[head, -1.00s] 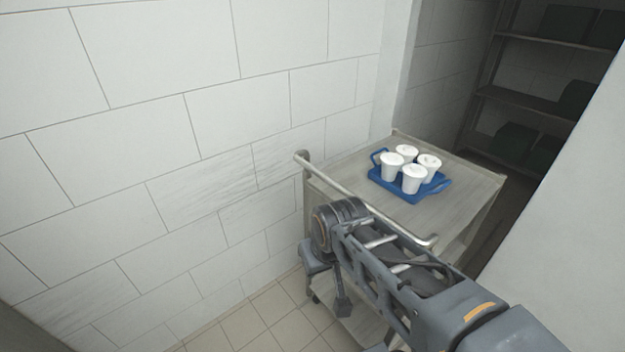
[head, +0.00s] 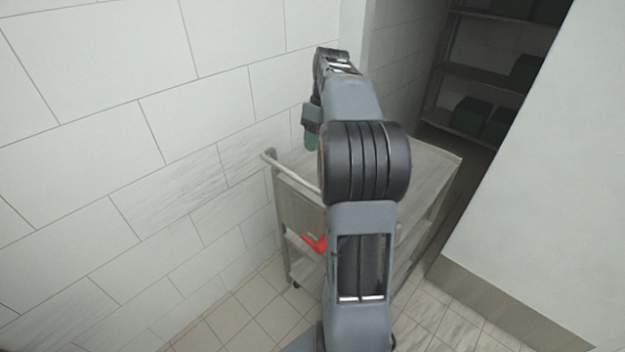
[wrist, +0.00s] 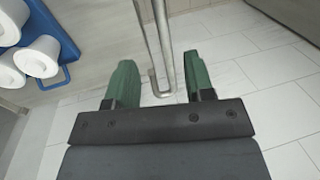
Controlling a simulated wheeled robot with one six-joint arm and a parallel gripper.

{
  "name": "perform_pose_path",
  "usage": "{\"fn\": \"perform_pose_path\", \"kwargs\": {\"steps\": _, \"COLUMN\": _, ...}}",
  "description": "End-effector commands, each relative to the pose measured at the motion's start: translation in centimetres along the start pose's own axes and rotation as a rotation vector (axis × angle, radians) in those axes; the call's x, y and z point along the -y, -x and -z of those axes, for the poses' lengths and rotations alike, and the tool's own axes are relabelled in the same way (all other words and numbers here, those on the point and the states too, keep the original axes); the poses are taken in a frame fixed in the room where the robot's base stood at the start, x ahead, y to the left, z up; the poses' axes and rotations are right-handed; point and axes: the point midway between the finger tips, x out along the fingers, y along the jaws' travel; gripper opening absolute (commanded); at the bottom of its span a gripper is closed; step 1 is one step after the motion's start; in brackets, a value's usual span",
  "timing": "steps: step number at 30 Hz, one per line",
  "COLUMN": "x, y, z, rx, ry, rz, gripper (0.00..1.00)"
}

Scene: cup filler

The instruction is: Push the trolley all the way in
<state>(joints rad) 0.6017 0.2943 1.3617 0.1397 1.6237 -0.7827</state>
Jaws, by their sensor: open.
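The grey trolley (head: 433,178) stands beside the white wall, at the opening to the dark shelved space. Its bar handle (head: 285,168) is on the near side. My gripper (head: 310,140) is over the handle's left part in the head view, mostly hidden behind my arm. In the wrist view my gripper (wrist: 162,72) is open, with green fingers either side of the metal handle bar (wrist: 158,40). I cannot tell whether they touch it. The blue tray (wrist: 70,48) carries white cups (wrist: 37,57) on the trolley top; my arm hides both in the head view.
A red part (head: 313,242) shows low on the trolley's near side. The tiled wall (head: 130,150) runs along the left and a pale wall (head: 545,190) with a baseboard stands at right. Dark shelves (head: 475,75) hold green boxes beyond.

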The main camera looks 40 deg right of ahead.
Motion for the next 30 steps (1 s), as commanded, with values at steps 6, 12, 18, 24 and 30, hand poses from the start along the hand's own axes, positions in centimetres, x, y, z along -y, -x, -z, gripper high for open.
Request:
{"fn": "perform_pose_path", "kwargs": {"steps": 6, "x": 0.0, "y": -3.9, "z": -0.1, "rx": 0.004, "ry": 0.001, "rz": 0.005, "gripper": 0.48}}
{"fn": "perform_pose_path", "kwargs": {"steps": 12, "x": 0.0, "y": -7.7, "z": -0.1, "rx": 0.004, "ry": 0.001, "rz": 0.003, "gripper": 0.48}}
{"fn": "perform_pose_path", "kwargs": {"steps": 18, "x": 0.0, "y": -10.6, "z": -0.1, "rx": 0.002, "ry": 0.000, "rz": 0.002, "gripper": 0.48}}
{"fn": "perform_pose_path", "kwargs": {"steps": 24, "x": 0.0, "y": -12.3, "z": -0.1, "rx": 0.002, "ry": 0.000, "rz": 0.001, "gripper": 0.48}}
{"fn": "perform_pose_path", "kwargs": {"steps": 30, "x": 0.0, "y": -12.9, "z": -0.1, "rx": 0.001, "ry": 0.000, "rz": 0.000, "gripper": 0.48}}
